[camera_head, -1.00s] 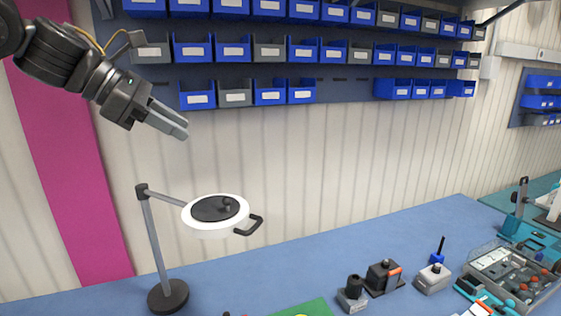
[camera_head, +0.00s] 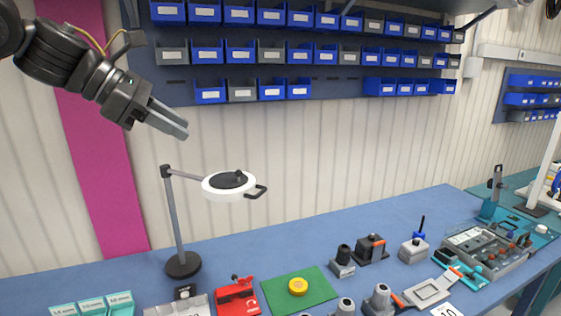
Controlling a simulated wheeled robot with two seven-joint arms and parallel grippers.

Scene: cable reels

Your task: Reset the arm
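My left gripper (camera_head: 184,131) hangs in the air at the upper left, in front of the wall and above the lamp. Its dark arm comes in from the left edge. Its two grey fingers lie close together, pointing down and to the right, with nothing between them. My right arm and gripper are not in view.
A white-ringed magnifier lamp (camera_head: 229,187) stands on the blue bench (camera_head: 310,246) below the gripper. Blue and grey bins (camera_head: 243,51) hang on the wall behind. The bench holds a green mat (camera_head: 318,287) with a yellow reel (camera_head: 298,286), a red tool (camera_head: 237,297) and a parts tray (camera_head: 487,250).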

